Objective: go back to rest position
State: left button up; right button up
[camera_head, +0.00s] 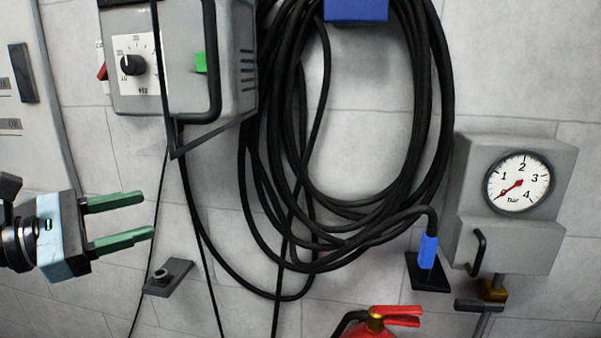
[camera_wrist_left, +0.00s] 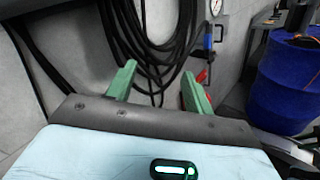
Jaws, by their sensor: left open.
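My left gripper (camera_head: 150,214) comes in from the left in the head view, with its two green fingers apart and nothing between them. It stands in front of the grey block wall, left of the hanging black hose. In the left wrist view the open fingers (camera_wrist_left: 160,85) point toward the coiled hose (camera_wrist_left: 155,40), with no object between them. My right gripper does not show in either view.
The coiled black hose (camera_head: 430,120) hangs on a blue holder (camera_head: 356,9). A grey control box (camera_head: 185,60), a pressure gauge (camera_head: 519,183) and a red fire extinguisher (camera_head: 370,327) are near the wall. A blue drum (camera_wrist_left: 285,85) stands at right in the wrist view.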

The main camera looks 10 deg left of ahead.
pick_arm(q)
jog(key=s+f+n+t+y+p, duration=0.1)
jog(key=s+f+n+t+y, duration=0.15)
jog(key=f+n, duration=1.2)
jog(key=s+f+n+t+y+p, duration=0.2)
jog(key=f+n+t+y, duration=0.15)
jog(key=f+n, duration=1.05)
jog(key=s+d+f+n+g+y+p, duration=0.1)
jog(key=s+d+f+n+g, duration=0.3)
jog(key=s+f+n, duration=0.6)
jog(key=s+d+f+n+g+y, duration=0.4)
jog(key=s+f+n, duration=0.6)
jog(key=s, duration=0.6)
jog(key=shift+f+g+p, duration=0.35)
jog(key=shift+f+g, duration=0.25)
jog(key=shift+f, duration=0.3)
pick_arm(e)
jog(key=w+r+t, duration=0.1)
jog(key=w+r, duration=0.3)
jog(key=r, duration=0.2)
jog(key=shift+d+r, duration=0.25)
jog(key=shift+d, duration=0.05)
pick_arm(q)
jog(key=shift+d, duration=0.1)
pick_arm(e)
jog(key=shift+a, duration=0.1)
